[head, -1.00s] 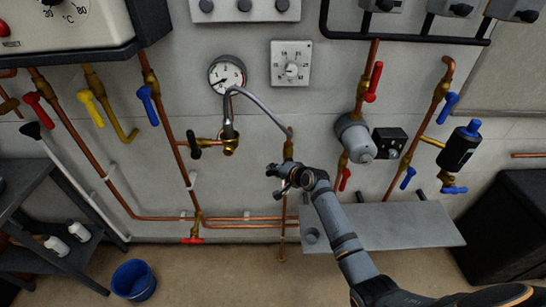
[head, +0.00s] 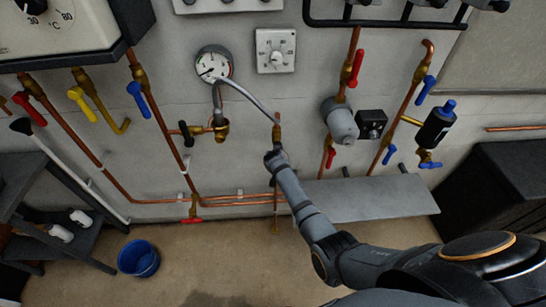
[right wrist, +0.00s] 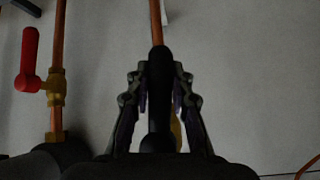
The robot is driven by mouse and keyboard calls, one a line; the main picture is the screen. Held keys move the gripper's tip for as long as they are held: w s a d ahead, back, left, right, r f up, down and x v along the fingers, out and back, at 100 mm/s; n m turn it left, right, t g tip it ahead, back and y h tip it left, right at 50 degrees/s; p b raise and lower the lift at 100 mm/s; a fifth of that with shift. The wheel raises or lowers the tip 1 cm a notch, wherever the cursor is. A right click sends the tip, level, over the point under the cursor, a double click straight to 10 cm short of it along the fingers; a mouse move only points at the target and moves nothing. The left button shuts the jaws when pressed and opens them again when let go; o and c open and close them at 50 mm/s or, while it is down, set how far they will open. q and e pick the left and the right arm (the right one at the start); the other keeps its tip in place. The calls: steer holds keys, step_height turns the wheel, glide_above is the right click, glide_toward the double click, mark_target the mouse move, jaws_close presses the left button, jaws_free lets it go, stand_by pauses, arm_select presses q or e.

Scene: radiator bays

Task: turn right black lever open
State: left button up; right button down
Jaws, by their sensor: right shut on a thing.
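The right black lever (right wrist: 158,100) shows in the right wrist view, standing roughly upright between the two fingers. My right gripper (right wrist: 158,78) is shut on it. In the head view, my right gripper (head: 273,160) is at the brass valve (head: 277,131) on the thin copper pipe, where the grey hose (head: 247,94) ends. It hides the lever there, so the lever's angle to the pipe is hard to tell. A second black lever (head: 185,133) sticks out left of the brass fitting at the hose's other end. My left gripper is not in view.
A gauge (head: 213,63) and a dial box (head: 275,50) are above. A red lever (head: 330,158) and a grey cylinder (head: 341,122) stand to the right. A grey shelf (head: 375,200) lies beside my forearm. A blue bucket (head: 138,258) is on the floor.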

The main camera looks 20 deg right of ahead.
steer(key=shift+d+n+h, duration=0.3)
steer(key=shift+h, duration=0.1)
steer(key=shift+d, duration=0.1)
stand_by(0.3)
steer(key=c, duration=1.2)
jaws_free()
steer(key=shift+o, duration=0.2)
steer(key=shift+s, duration=0.1)
steer(key=v, duration=0.7)
steer(key=shift+r, duration=0.2)
